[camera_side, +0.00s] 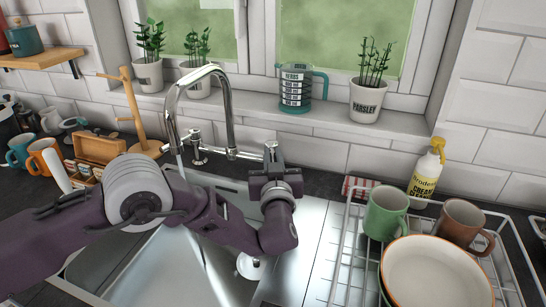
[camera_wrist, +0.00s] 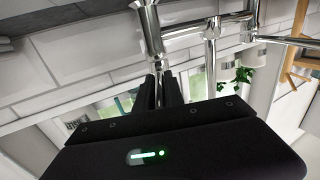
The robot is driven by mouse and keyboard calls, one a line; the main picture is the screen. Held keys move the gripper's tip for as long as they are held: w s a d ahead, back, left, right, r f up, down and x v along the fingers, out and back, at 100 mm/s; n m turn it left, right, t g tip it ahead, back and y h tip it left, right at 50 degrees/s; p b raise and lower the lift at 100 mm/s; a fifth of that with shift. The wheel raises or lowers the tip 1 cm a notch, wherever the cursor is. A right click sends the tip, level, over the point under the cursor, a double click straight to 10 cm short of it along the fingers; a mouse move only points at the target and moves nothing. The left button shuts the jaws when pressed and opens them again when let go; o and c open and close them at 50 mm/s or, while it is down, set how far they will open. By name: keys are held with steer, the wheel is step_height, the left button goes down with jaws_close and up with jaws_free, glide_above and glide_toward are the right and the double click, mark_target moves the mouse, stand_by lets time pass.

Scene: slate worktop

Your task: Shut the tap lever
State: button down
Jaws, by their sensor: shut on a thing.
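The chrome tap (camera_side: 228,110) stands behind the sink (camera_side: 320,225), and its tall curved spout reaches over the basin. A thin pale stream shows just under the spout's mouth, partly hidden by my arm. My gripper (camera_side: 271,158) is at the right end of the tap's crossbar. In the wrist view the black fingers of my gripper (camera_wrist: 166,90) are closed around the slim chrome tap lever (camera_wrist: 157,84), which hangs from the thicker chrome valve body (camera_wrist: 148,28). In the side view the fingers mostly hide the lever.
A wire dish rack (camera_side: 345,250) with a green mug (camera_side: 385,212), a brown mug (camera_side: 461,222) and a bowl stands at the right. A yellow cleaner bottle (camera_side: 427,175) is behind it. A wooden mug tree (camera_side: 133,108) stands at the left. Potted herbs line the sill.

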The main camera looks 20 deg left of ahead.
steer(key=m+h, duration=0.1)
steer(key=h, duration=0.1)
steer(key=a+m+t+h, duration=0.1)
steer(key=h, duration=0.1)
steer(key=shift+s+a+m, duration=0.1)
steer(key=shift+s+m, duration=0.05)
steer(key=shift+m, duration=0.15)
steer(key=c, duration=1.4)
jaws_free()
steer(key=shift+c, duration=0.2)
steer(key=s+d, duration=0.1)
steer(key=s, duration=0.6)
